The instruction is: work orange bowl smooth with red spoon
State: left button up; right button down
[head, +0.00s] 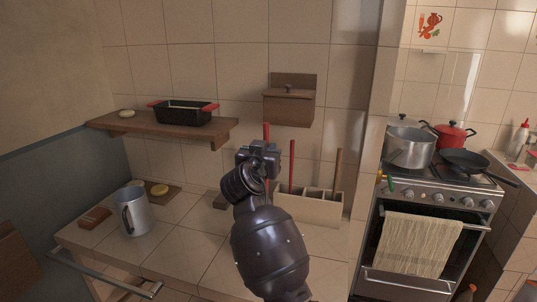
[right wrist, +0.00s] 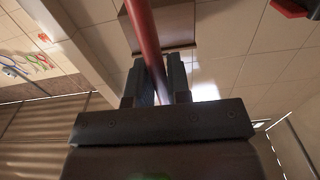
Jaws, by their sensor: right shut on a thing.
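My right gripper (head: 260,152) is above the tiled counter, in front of the wall. It is shut on a red rod (head: 266,131), which looks like the handle of the red spoon. In the right wrist view the red rod (right wrist: 146,38) runs up from between the two fingers (right wrist: 155,82). The spoon's other end is hidden. A second red handle (head: 292,160) stands upright in the divided holder (head: 312,209) on the counter, right of my gripper. I cannot make out an orange bowl in either view. My left gripper is not in view.
A metal mug (head: 134,213) and a board with a yellow piece (head: 159,189) are on the counter at left. A shelf (head: 160,127) holds a black pan (head: 184,112). A wooden box (head: 290,107) hangs on the wall. The stove with pots (head: 409,146) is at right.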

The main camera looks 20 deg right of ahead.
jog(key=shift+s+d+f, duration=0.1)
jog(key=shift+s+f, duration=0.15)
jog(key=shift+s, duration=0.05)
jog(key=shift+f+b, duration=0.25)
jog(key=shift+b, duration=0.15)
jog(key=shift+w+f+b, duration=0.15)
jog(key=shift+f+b, duration=0.85)
jog(key=shift+f, duration=1)
jog(key=shift+f+b, duration=1.3)
jog(key=shift+f, duration=0.55)
jog(key=shift+f+b, duration=0.85)
jog(key=shift+f, duration=0.5)
jog(key=shift+f+b, duration=0.3)
jog(key=shift+f, duration=0.2)
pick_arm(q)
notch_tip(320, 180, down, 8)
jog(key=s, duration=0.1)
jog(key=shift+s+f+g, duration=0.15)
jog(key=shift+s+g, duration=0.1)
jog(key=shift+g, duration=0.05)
